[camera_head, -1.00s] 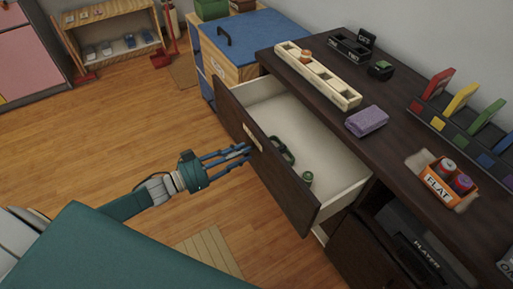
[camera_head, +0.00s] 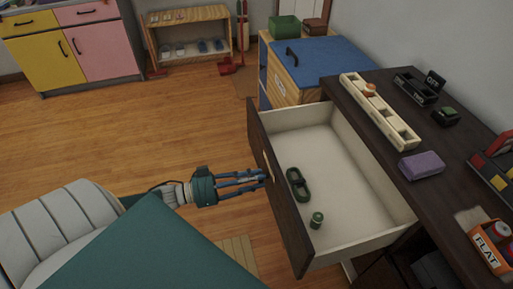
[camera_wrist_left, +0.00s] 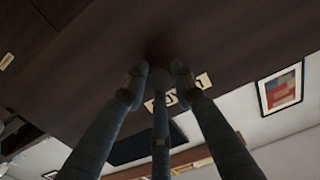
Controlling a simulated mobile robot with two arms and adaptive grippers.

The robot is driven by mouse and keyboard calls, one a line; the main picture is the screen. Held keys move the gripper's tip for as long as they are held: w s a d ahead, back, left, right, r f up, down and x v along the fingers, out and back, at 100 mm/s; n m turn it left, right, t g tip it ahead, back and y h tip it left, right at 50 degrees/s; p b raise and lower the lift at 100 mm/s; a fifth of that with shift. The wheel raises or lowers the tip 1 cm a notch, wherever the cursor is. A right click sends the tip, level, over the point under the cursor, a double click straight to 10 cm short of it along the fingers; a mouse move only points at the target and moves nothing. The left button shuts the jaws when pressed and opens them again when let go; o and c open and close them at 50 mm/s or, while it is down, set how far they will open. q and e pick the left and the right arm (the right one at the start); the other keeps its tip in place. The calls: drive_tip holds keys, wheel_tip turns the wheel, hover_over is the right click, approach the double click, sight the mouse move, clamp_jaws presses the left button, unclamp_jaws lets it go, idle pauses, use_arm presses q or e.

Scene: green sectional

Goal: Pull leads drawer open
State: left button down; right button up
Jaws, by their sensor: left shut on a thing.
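The drawer (camera_head: 352,187) of the dark wooden cabinet is pulled well out, showing its pale inside. A green double-loop object (camera_head: 298,184) and a small green cylinder (camera_head: 317,220) lie in it near the front. My left gripper (camera_head: 268,175) is at the outer face of the drawer front, its blue fingers closed around the handle area. In the left wrist view the fingers (camera_wrist_left: 160,75) meet against the dark drawer front (camera_wrist_left: 225,40), beside a pale label (camera_wrist_left: 178,95) whose text I cannot read for sure. The handle itself is hidden by the fingers. My right gripper is not in view.
The dark cabinet top holds a cream slotted tray (camera_head: 380,110), a purple block (camera_head: 422,165) and an orange "FLAT" box (camera_head: 490,245). A blue-topped chest (camera_head: 320,60) stands behind the drawer. The wooden floor (camera_head: 130,130) to the left is clear.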

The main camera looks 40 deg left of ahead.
use_arm(q)
drive_tip(key=shift+s+f, duration=0.15)
drive_tip(key=shift+f, duration=0.15)
drive_tip(key=c, duration=1.6)
unclamp_jaws()
drive_tip(key=shift+o, duration=0.8)
drive_tip(key=shift+r, duration=0.1)
drive_tip(key=v, duration=1.2)
